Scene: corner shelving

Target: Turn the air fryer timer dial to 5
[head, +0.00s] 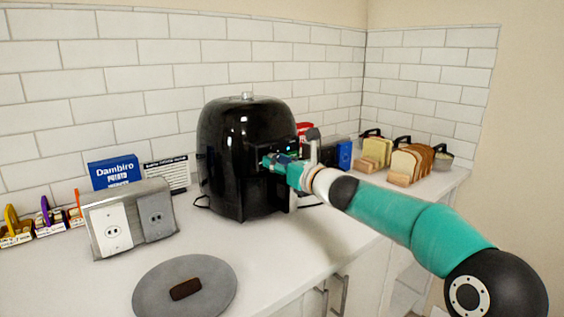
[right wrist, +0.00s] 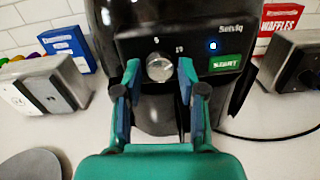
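The black air fryer (head: 235,130) stands on the counter against the tiled wall. Its round silver timer dial (right wrist: 159,68) shows in the right wrist view, with a small 5 above it and a 10 to its upper right. I cannot tell where the dial points. My right gripper (right wrist: 159,75) is open at the front panel, one fingertip on each side of the dial, with a small gap seeming to show on both sides. In the head view the right gripper (head: 272,162) hides the dial. My left gripper is in neither view.
A green START button (right wrist: 225,64) and a blue light (right wrist: 213,45) sit right of the dial. A metal outlet box (head: 128,217) and a grey round plate (head: 160,296) with a brown piece stand left. Bread loaves (head: 405,163) stand right. The counter before the fryer is clear.

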